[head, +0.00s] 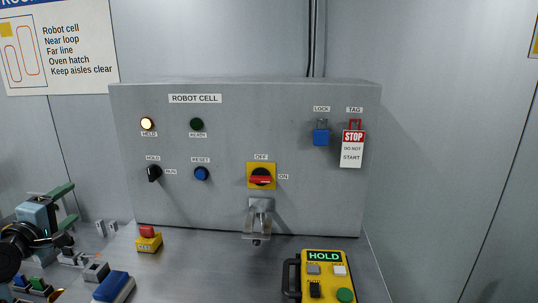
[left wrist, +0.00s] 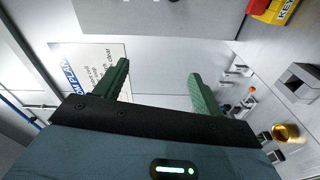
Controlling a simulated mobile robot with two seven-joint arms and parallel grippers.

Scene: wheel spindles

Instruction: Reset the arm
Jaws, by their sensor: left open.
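My left gripper (head: 66,206) is open and empty at the left edge of the head view, well left of the panel. Its two green fingers show spread in the left wrist view (left wrist: 158,88). My right gripper is not in view. The grey ROBOT CELL panel (head: 230,110) carries a lit HELD lamp (head: 147,124), a dark READY lamp (head: 196,125), a black HOLD/RUN selector (head: 154,173) and a blue RESET button (head: 201,173). The red handle of the OFF/ON switch (head: 261,180) lies level. A yellow pendant (head: 322,278) with HOLD on its display is at the front.
A blue padlock (head: 320,137) and a red-and-white STOP tag (head: 352,149) hang on the panel. A metal bracket (head: 258,218) juts out below the switch. A yellow-and-red KEY block (head: 149,240) sits on the bench; small parts and a blue block (head: 114,287) crowd its left.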

